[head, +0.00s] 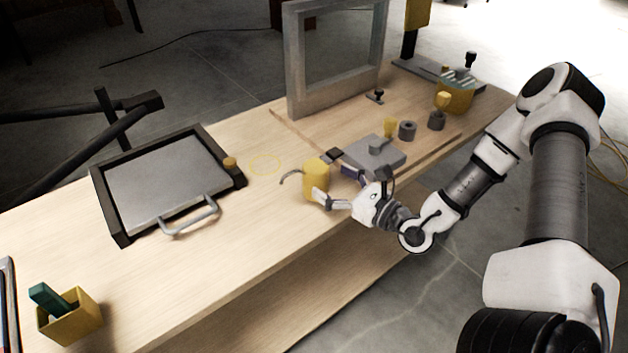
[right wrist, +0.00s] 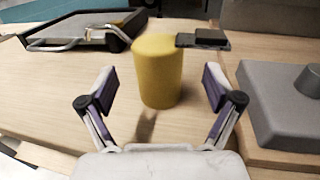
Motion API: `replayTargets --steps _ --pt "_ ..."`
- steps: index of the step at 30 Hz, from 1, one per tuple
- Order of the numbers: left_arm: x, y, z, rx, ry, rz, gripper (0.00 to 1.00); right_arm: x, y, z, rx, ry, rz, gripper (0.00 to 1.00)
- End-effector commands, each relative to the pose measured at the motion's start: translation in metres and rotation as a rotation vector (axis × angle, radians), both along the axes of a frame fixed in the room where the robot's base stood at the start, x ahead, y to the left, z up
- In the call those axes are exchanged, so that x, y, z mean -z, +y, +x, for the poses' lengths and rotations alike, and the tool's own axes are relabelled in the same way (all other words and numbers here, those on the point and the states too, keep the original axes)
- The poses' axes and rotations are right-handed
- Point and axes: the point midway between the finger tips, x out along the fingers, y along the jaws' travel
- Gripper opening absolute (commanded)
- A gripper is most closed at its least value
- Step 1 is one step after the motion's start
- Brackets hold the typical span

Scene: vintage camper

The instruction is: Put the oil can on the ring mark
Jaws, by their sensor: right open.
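The oil can (head: 316,180) is a yellow cylinder with a thin grey spout, standing upright on the wooden bench. Its spout points left in the head view. The ring mark (head: 265,164) is a faint yellow circle on the bench, left of and behind the can, and is empty. My right gripper (head: 335,184) is open and low over the bench, beside the can. In the right wrist view the can (right wrist: 158,72) appears ahead, between the spread fingers (right wrist: 160,88), with visible gaps on both sides. A dark flat piece (right wrist: 203,39) is at its upper right. My left gripper is out of view.
A dark-framed box with a grey lid and handle (head: 165,185) lies left of the ring. A grey block with a knob (head: 374,153) sits right of the can. A grey upright frame (head: 335,60) stands behind. A yellow bin (head: 70,318) is at the near left.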

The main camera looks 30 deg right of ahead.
Motion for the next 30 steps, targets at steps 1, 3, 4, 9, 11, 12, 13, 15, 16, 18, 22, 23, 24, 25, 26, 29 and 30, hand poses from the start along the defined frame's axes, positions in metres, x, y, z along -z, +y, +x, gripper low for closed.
replayTargets --steps 1,3,4,9,11,12,13,15,16,18,22,23,24,25,26,29,30 --pt "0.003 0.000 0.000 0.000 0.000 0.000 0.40 0.002 0.003 0.005 -0.005 0.002 -0.006 0.90" --pt "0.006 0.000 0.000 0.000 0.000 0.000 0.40 0.004 0.007 0.014 -0.008 0.001 -0.007 0.90" --pt "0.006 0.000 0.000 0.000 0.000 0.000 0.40 0.004 0.008 0.018 -0.008 0.001 -0.008 0.90" --pt "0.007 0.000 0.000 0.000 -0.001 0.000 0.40 0.003 0.014 0.041 -0.007 0.002 -0.005 0.90" --pt "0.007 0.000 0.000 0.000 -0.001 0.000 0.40 0.003 0.015 0.044 -0.005 0.002 -0.002 0.90" --pt "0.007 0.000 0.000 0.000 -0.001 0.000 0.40 0.003 0.015 0.045 -0.004 0.001 -0.001 0.90" --pt "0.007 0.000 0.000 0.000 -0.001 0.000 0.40 0.003 0.015 0.045 -0.004 0.001 -0.001 0.90" --pt "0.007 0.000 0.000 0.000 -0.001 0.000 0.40 0.003 0.015 0.045 -0.003 0.001 0.000 0.90" --pt "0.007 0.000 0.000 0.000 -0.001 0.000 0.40 0.003 0.015 0.045 -0.004 0.001 0.000 0.90" --pt "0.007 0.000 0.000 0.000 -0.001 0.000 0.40 0.003 0.015 0.045 -0.004 0.001 0.000 0.80" --pt "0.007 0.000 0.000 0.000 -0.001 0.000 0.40 0.003 0.015 0.045 -0.004 0.001 0.000 0.34" --pt "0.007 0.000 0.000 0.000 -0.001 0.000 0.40 0.003 0.015 0.045 -0.004 0.002 -0.001 0.23" --pt "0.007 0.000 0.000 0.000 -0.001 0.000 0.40 0.003 0.015 0.045 -0.004 0.002 -0.001 0.22" --pt "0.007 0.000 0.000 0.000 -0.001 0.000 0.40 0.003 0.015 0.045 -0.004 0.002 -0.001 0.22" --pt "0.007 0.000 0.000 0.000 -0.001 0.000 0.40 0.003 0.015 0.045 -0.004 0.002 -0.001 0.21" --pt "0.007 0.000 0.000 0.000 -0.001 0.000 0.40 0.002 0.015 0.045 -0.004 0.001 0.000 0.15" --pt "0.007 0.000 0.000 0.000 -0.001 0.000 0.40 0.003 0.015 0.045 -0.004 0.002 -0.001 0.15"
